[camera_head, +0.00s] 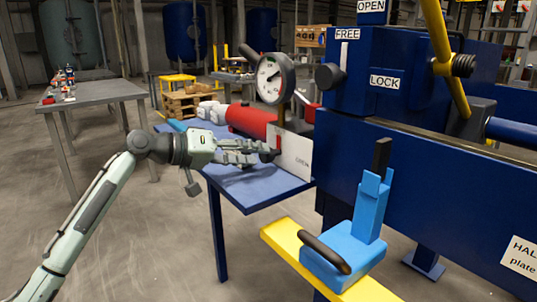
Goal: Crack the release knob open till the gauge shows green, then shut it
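The round pressure gauge (269,79) has a white dial in a dark case and stands above the blue bench. Its needle and any green zone are too small to read. A small dark knob (276,149) sits at the plate's left side. My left gripper (262,152) reaches in from the left, with its fingertips at the knob. The fingers overlap the knob in this view, so I cannot tell whether they grip it. My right gripper is out of view.
A red cylinder (251,120) lies on the blue bench (256,187) behind the gripper. The big blue press (418,187) fills the right. A blue block with a black handle (345,254) sits on a yellow bar in front. A grey table (91,95) stands far left.

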